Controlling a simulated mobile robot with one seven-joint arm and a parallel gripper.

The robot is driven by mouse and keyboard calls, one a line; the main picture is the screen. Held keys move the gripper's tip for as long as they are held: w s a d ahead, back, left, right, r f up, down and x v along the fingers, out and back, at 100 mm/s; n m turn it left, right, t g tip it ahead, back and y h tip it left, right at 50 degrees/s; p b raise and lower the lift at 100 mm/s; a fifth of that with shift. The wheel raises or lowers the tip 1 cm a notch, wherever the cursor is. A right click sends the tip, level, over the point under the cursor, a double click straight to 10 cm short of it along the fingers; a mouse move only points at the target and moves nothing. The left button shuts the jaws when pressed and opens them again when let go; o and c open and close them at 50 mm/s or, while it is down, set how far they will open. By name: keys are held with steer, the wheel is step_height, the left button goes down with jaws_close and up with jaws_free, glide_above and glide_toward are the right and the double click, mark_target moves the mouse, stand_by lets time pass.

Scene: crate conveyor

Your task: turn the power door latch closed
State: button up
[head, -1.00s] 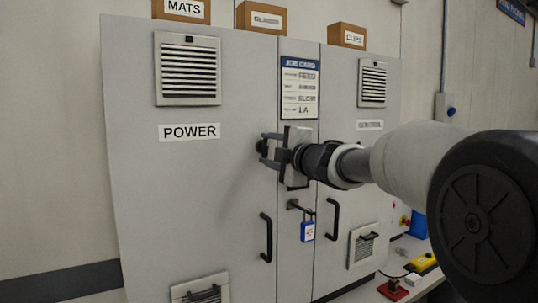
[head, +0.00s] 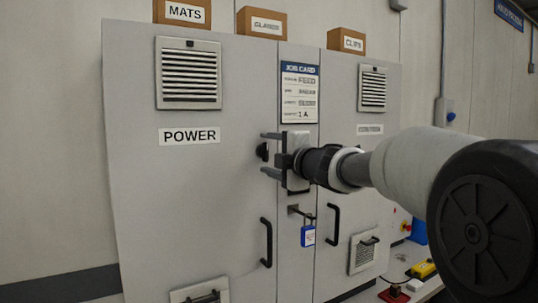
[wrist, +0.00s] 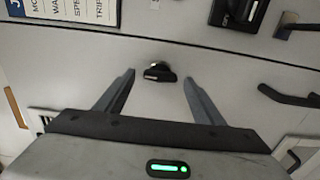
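The POWER door (head: 190,200) is the large grey left door of the cabinet and looks shut. Its latch (head: 262,151) is a small black knob near the door's right edge, below and right of the POWER label. My gripper (head: 267,154) is in front of it, with one finger above and one below in the head view. In the wrist view the latch (wrist: 159,75) sits between the two spread fingers of my gripper (wrist: 158,82), with clear gaps on both sides. The gripper is open and empty. The latch's exact turn angle is hard to tell.
A black door handle (head: 266,242) is below the latch. A blue padlock (head: 308,236) hangs from the middle strip, beside a second handle (head: 333,221). A job card (head: 300,92) is above. Boxes stand on the cabinet top. The door face left of the latch is clear.

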steer(key=shift+d, duration=0.1)
steer(key=v, duration=1.7)
steer(key=shift+s+d, duration=0.1)
steer(key=shift+s, duration=0.05)
